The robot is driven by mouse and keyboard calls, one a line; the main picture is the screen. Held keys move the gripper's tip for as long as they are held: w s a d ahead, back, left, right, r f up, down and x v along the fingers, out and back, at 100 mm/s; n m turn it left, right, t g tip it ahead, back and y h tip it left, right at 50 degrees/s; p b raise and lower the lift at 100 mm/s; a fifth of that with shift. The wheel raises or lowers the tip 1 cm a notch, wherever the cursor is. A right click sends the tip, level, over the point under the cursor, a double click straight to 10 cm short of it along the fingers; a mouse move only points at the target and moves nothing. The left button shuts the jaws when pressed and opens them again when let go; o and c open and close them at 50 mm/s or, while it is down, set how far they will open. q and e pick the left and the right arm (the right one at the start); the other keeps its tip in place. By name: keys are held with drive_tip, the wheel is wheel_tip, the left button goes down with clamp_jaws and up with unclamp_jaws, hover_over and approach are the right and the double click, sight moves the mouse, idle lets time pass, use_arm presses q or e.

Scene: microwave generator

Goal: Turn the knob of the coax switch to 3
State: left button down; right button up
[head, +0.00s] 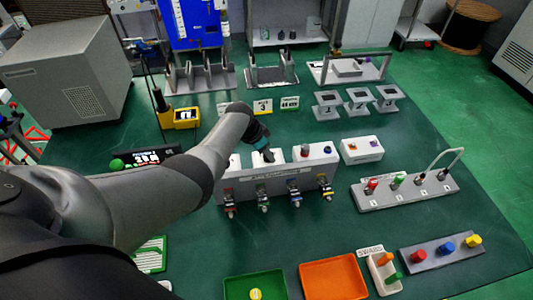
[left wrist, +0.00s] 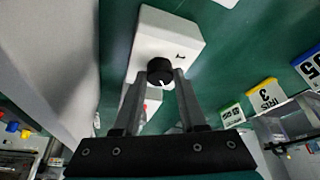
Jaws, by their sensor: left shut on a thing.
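The coax switch is a white box (left wrist: 172,38) with a dark mark on top, in the left wrist view. Its round black knob (left wrist: 160,71) carries a small white pointer towards the bottom of that view. My left gripper (left wrist: 159,74) has its two fingers on either side of the knob and is shut on it. My right gripper is not in view.
A grey rack with coloured plugs (head: 405,191) and a small white box (head: 361,150) stand to the right. A yellow "3" card (head: 262,107) stands behind. Green (head: 240,291) and orange (head: 333,280) trays lie in front.

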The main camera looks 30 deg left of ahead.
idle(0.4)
use_arm(q)
drive_tip(key=shift+c, duration=2.3)
unclamp_jaws()
drive_tip(key=shift+s+a+r+p, duration=0.1)
drive_tip(key=shift+s+r+p, duration=0.05)
drive_tip(key=shift+r+p, duration=0.35)
drive_tip(key=p+v, duration=0.5)
drive_tip(key=v, duration=0.9)
